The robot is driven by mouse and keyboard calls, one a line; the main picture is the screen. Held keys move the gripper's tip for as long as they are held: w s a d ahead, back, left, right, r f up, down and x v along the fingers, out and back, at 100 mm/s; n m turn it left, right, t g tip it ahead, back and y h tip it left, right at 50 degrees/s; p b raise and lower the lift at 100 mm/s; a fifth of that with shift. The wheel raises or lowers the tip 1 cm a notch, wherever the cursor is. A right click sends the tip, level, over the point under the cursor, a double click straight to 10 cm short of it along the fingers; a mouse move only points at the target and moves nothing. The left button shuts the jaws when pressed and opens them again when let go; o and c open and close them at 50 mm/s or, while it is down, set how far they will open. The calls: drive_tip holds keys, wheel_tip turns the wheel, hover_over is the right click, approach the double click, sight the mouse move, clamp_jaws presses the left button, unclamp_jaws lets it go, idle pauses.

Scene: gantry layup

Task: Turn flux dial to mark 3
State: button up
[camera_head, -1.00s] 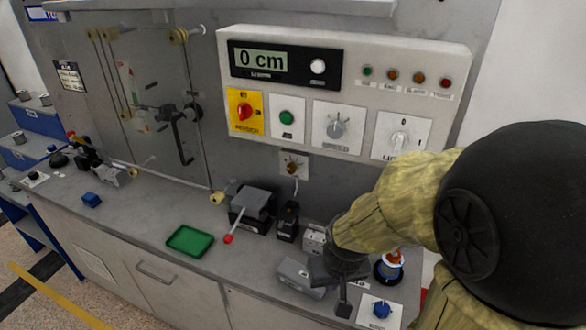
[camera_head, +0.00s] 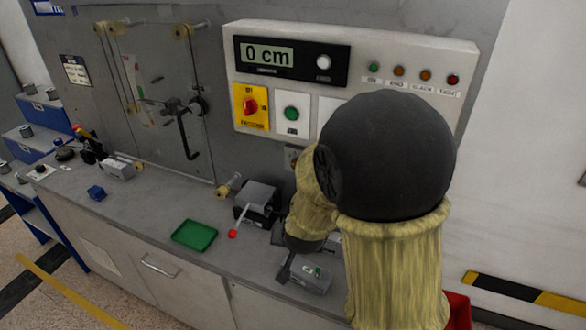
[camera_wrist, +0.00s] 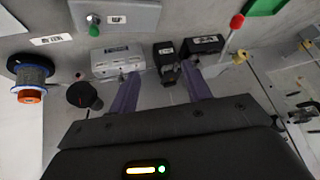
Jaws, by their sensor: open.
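I cannot read a flux label on any dial. In the wrist view a round black dial (camera_wrist: 85,95) with a small red mark sits left of my fingers, apart from them. In the head view a small dial plate (camera_head: 292,157) under the wall panel is partly hidden by my arm, as are the panel's right-hand knobs.
Beyond my fingers in the wrist view are a white box (camera_wrist: 115,60), a black device (camera_wrist: 165,59) and a spool (camera_wrist: 31,78). A box with a red-tipped lever (camera_head: 257,198) and a green tray (camera_head: 194,235) stand on the bench. The panel display (camera_head: 267,55) reads 0 cm.

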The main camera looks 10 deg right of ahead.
drive_tip(key=w+a+m+t+h, duration=0.3)
drive_tip(key=w+t+h, duration=0.1)
drive_tip(key=w, duration=0.2)
drive_tip(key=s+a+r+m+t+h, duration=0.1)
drive_tip(key=a+r+m+t+h, duration=0.1)
drive_tip(key=a+r+t+h, duration=0.1)
wheel_tip(320, 180, up, 3)
drive_tip(key=t+h, duration=0.1)
drive_tip(key=h, duration=0.1)
drive_tip(key=shift+a+r+h, duration=0.2)
drive_tip(key=shift+a+h, duration=0.05)
drive_tip(key=shift+h, duration=0.05)
drive_tip(key=shift+w+p, duration=0.15)
drive_tip(key=shift+p, duration=0.15)
drive_tip(key=p+x, duration=0.4)
drive_tip(key=x, duration=1.3)
drive_tip(key=shift+w+r, duration=0.1)
drive_tip(key=shift+r, duration=0.05)
drive_tip(key=c, duration=1)
